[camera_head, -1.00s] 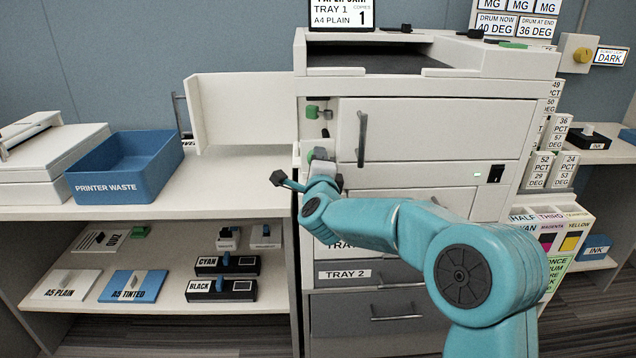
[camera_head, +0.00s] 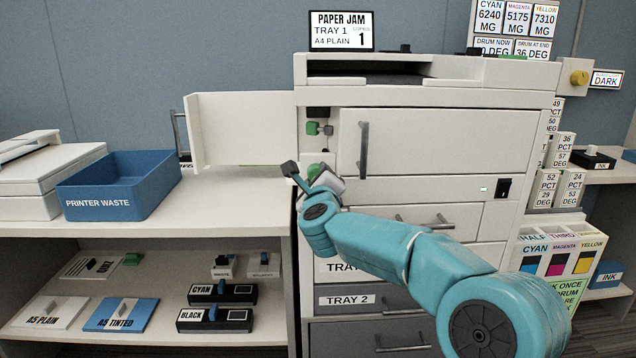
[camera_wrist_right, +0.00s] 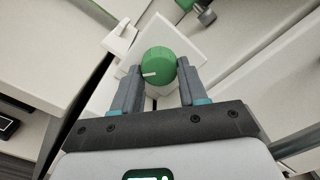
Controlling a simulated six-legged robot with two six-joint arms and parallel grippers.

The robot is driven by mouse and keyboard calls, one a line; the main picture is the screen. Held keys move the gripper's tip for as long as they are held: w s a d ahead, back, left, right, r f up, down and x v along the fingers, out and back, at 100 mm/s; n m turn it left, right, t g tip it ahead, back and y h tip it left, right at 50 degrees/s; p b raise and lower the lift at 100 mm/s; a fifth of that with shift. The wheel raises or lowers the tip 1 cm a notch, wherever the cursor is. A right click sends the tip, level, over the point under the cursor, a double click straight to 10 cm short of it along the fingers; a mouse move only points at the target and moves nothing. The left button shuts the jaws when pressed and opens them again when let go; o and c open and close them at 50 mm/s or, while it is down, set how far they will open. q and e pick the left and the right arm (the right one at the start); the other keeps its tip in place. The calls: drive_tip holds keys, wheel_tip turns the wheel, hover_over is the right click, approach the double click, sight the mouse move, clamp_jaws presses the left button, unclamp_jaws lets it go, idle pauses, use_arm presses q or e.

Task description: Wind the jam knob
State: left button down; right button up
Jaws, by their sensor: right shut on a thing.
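The jam knob is a round green knob with a white mark, low in the opening at the printer's left. It shows in the right wrist view (camera_wrist_right: 159,66) and partly in the head view (camera_head: 313,170). My right gripper (camera_wrist_right: 157,82) is shut on it, one grey finger on each side. In the head view the right gripper (camera_head: 318,176) partly hides the knob. The printer (camera_head: 420,137) stands in front of me, its screen (camera_head: 341,31) reading PAPER JAM, TRAY 1, A4 PLAIN. My left gripper is out of view.
The open white side door (camera_head: 240,130) stands left of the opening. A green lever (camera_head: 312,128) sits above the knob. A blue PRINTER WASTE bin (camera_head: 118,186) is on the left counter. The counter (camera_head: 215,205) between bin and printer is clear.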

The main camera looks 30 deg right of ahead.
drive_tip(key=shift+d, duration=0.1)
drive_tip(key=o, duration=0.8)
drive_tip(key=p+v, duration=0.1)
drive_tip(key=v, duration=1.5)
drive_tip(key=shift+s, duration=0.25)
